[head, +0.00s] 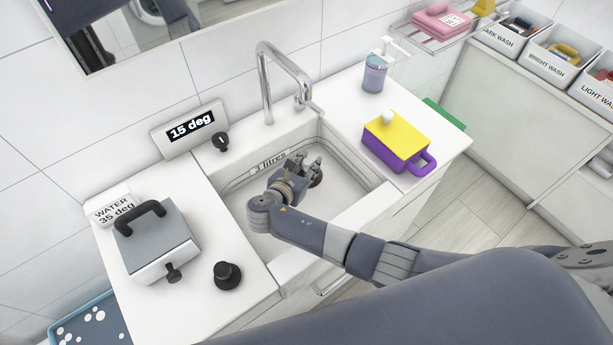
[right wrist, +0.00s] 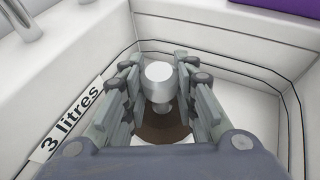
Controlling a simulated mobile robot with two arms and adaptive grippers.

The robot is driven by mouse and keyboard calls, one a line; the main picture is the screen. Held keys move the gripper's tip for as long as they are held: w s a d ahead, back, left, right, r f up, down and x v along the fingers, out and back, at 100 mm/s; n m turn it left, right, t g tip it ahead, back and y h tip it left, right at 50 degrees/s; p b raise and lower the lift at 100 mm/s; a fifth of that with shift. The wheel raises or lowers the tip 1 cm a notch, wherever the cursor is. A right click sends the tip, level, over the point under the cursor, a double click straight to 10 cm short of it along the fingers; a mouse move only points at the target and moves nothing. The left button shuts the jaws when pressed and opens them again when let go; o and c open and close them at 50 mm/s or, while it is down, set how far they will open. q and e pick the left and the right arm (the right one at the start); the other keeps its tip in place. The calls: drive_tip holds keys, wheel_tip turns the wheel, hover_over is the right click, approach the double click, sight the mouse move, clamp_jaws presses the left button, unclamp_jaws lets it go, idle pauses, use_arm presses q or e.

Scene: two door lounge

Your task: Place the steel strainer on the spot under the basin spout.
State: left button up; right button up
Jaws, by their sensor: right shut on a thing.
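The white basin (head: 344,182) is set in the counter, and its chrome spout (head: 285,60) arches over the back edge. My right gripper (head: 312,166) reaches down into the basin. In the right wrist view my right gripper (right wrist: 160,95) has its fingers on both sides of the pale steel knob of the strainer (right wrist: 159,84) and is shut on it. A brown round patch (right wrist: 162,133) shows below the knob, partly hidden by the gripper. I cannot tell whether the strainer touches the basin floor. My left gripper is not in view.
A purple box with a yellow lid (head: 396,142) and a soap bottle (head: 375,74) stand right of the basin. A grey lidded box (head: 155,245), a black knob (head: 227,274) and a "15 deg" display (head: 190,128) are left. The basin walls surround my gripper closely.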

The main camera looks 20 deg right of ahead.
drive_tip(key=shift+w+a+f+b, duration=0.1)
drive_tip(key=shift+f+b, duration=0.3)
drive_tip(key=shift+f, duration=1.95)
drive_tip(key=shift+f, duration=0.15)
drive_tip(key=o, duration=1.1)
drive_tip(key=shift+r, duration=0.25)
drive_tip(key=v, duration=0.6)
drive_tip(key=shift+f, duration=0.1)
drive_tip(key=shift+v, duration=0.75)
